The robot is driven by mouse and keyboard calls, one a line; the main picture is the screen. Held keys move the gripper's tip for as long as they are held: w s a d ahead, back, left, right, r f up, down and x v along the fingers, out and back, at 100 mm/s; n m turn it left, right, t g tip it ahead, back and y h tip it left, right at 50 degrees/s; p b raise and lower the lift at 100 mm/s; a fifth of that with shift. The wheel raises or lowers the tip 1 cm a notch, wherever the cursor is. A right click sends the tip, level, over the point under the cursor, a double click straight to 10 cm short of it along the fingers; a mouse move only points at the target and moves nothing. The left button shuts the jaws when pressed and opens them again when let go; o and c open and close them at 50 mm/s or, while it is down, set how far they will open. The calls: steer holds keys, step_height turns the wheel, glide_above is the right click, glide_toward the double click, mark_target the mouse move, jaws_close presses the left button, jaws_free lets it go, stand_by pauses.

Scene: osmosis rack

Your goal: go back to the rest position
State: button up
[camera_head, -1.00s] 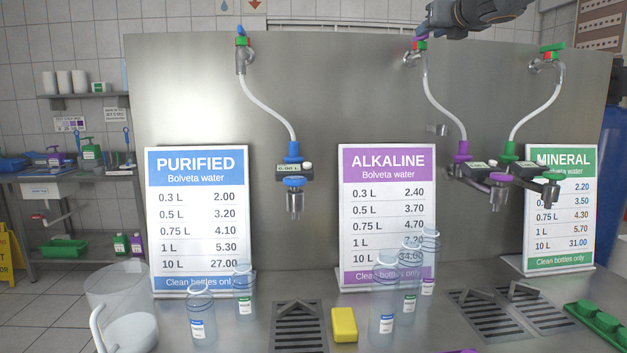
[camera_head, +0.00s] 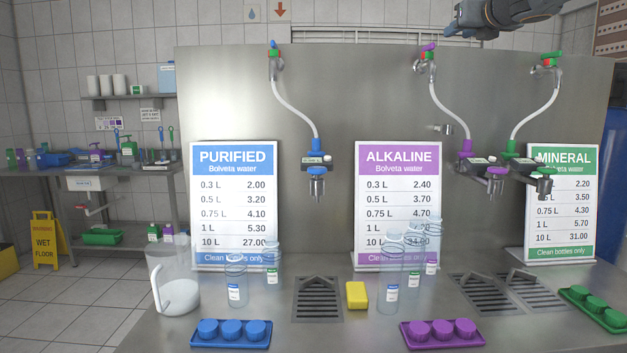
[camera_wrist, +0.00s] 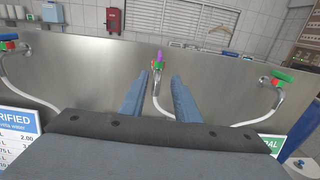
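My gripper (camera_wrist: 160,90) shows in the wrist view with its two blue-grey fingers apart and nothing between them. Beyond the gap is the middle wall valve with a purple handle (camera_wrist: 159,57), apart from the fingers. In the head view part of my arm (camera_head: 500,14) shows at the top right, above the steel back panel (camera_head: 350,90); the fingertips cannot be made out there.
Clear bottles (camera_head: 236,285) stand on the counter near the purified sign (camera_head: 233,200) and the alkaline sign (camera_head: 398,200). A yellow sponge (camera_head: 357,295), a blue cap tray (camera_head: 231,333), a purple cap tray (camera_head: 441,332) and a white jug (camera_head: 177,292) also lie there. Taps hang above.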

steer(key=s+a+f+m+g+h, duration=0.1)
steer(key=s+a+f+m+g, duration=0.15)
steer(key=f+m, duration=0.75)
steer(key=s+a+f+m+g+h, duration=0.1)
steer(key=s+f+m+g, duration=0.3)
steer(key=f, duration=1.3)
steer(key=s+a+f+m+g, duration=0.25)
steer(key=f+m, duration=0.55)
steer(key=f, duration=0.5)
steer(key=s+a+f+m+g, duration=0.3)
steer(key=s+f+m, duration=0.1)
steer(key=s+f, duration=0.4)
steer(key=s+a+f+m+g+y, duration=0.1)
steer(key=s+a+f+m, duration=0.3)
steer(key=s+f, duration=0.4)
steer(key=s+a+f+m+g+y, duration=0.1)
steer(key=s+a+f+m+g, duration=0.2)
steer(key=s+f, duration=0.5)
steer(key=s+m+g, duration=0.1)
steer(key=s+m, duration=0.1)
steer(key=s, duration=0.4)
steer(key=shift+s+a+m+g, duration=0.3)
steer(key=shift+s+a+m, duration=0.05)
steer(key=shift+s+m, duration=0.05)
